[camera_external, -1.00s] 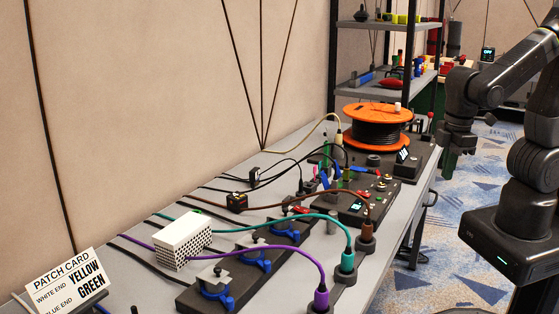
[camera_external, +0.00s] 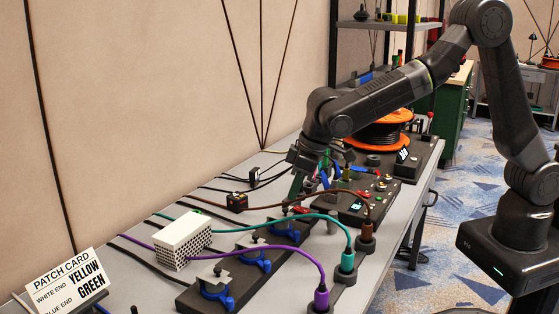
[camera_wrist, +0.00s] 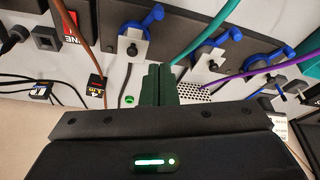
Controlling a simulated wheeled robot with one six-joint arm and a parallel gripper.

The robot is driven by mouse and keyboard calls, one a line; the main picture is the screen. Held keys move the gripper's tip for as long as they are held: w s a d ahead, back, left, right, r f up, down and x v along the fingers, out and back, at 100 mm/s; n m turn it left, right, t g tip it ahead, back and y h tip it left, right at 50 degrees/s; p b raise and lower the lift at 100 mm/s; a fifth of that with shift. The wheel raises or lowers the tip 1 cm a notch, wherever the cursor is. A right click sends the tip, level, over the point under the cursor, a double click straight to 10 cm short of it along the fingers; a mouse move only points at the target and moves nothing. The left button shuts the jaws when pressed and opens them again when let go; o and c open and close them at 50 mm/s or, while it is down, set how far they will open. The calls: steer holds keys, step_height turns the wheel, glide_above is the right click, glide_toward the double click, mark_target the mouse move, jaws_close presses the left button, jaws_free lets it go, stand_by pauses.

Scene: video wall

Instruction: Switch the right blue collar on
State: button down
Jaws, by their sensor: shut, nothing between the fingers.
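Three blue collars sit in a row on dark blocks along the table. The far one (camera_external: 286,232) is nearest my gripper, the middle one (camera_external: 252,262) and the near one (camera_external: 216,297) follow toward the viewer. In the wrist view the far collar (camera_wrist: 137,32) is at upper left, its lever pointing to the upper right; the middle collar (camera_wrist: 214,48) and near collar (camera_wrist: 283,74) look alike. My gripper (camera_external: 294,196) is above and just behind the far collar, apart from it as far as I can tell. Its green fingers (camera_wrist: 159,72) are shut and empty.
A teal cable (camera_external: 300,217) and a purple cable (camera_external: 290,250) arch over the blocks; a brown cable (camera_external: 300,197) runs close to my fingers. A white perforated box (camera_external: 183,240) stands on the wall side. An orange reel (camera_external: 385,135) stands farther back.

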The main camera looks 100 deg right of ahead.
mark_target(286, 229)
steer(key=shift+w+d+f, duration=0.2)
steer(key=shift+w, duration=0.25)
steer(key=shift+w+d+f, duration=0.15)
steer(key=shift+w, duration=0.25)
steer(key=shift+f, duration=0.1)
steer(key=x, duration=1)
steer(key=shift+w+p, duration=0.1)
steer(key=shift+p, duration=0.3)
steer(key=s, duration=0.1)
steer(key=s+a, duration=0.1)
steer(key=s, duration=0.1)
steer(key=shift+a+r, duration=0.2)
steer(key=shift+r, duration=0.05)
steer(key=shift+s+a+f, duration=0.1)
steer(key=shift+s+a, duration=0.1)
steer(key=shift+s, duration=0.15)
steer(key=shift+s+f, duration=0.1)
steer(key=shift+f, duration=0.05)
